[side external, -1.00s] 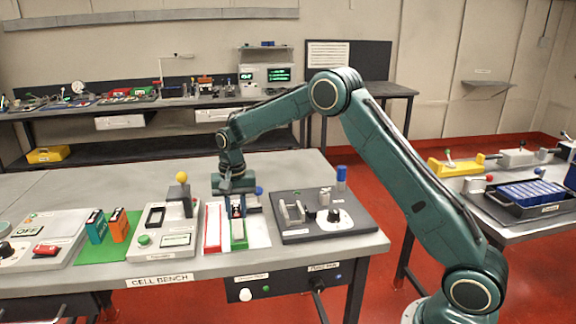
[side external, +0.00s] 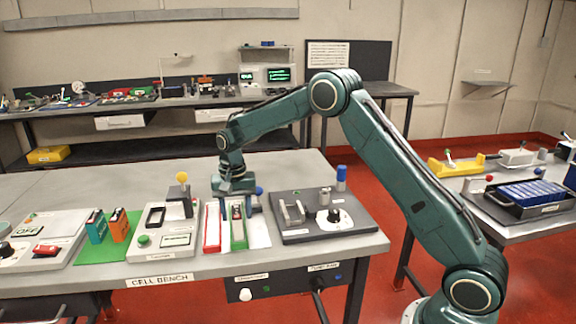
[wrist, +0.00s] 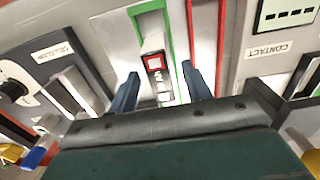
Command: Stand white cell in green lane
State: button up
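The white cell (wrist: 163,88) stands in the green lane (wrist: 170,22), its end with a red-edged square facing the wrist camera. In the side view the white cell (side external: 238,213) appears upright between the green walls of the green lane (side external: 239,244). My gripper (wrist: 160,72) is open, with one finger on each side of the cell and a visible gap to each. In the side view my gripper (side external: 237,207) is directly over the lane. The lower part of the cell is partly hidden.
A red lane (side external: 212,228) lies just left of the green one. A grey device with a yellow knob (side external: 182,178) stands farther left, and a dark panel with a dial (side external: 334,216) is on the right. Teal and orange cells (side external: 118,226) stand on a green mat.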

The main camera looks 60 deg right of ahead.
notch_tip(320, 180, up, 14)
dwell(1.0)
jog(key=shift+f, duration=0.1)
jog(key=s+a+r+n+t, duration=0.2)
jog(key=s+r, duration=0.3)
jog(key=s, duration=0.4)
jog(key=s+a+r+n+t, duration=0.1)
jog(key=s+a+r+n, duration=0.3)
jog(key=s, duration=0.6)
jog(key=s+f+n+t, duration=0.1)
jog(key=s+f, duration=0.1)
jog(key=s, duration=0.7)
jog(key=s+f+n+t, duration=0.1)
jog(key=s+f+n, duration=0.1)
jog(key=s, duration=0.7)
jog(key=shift+d+f+t, duration=0.15)
jog(key=shift+d+t, duration=0.15)
jog(key=shift+d, duration=0.1)
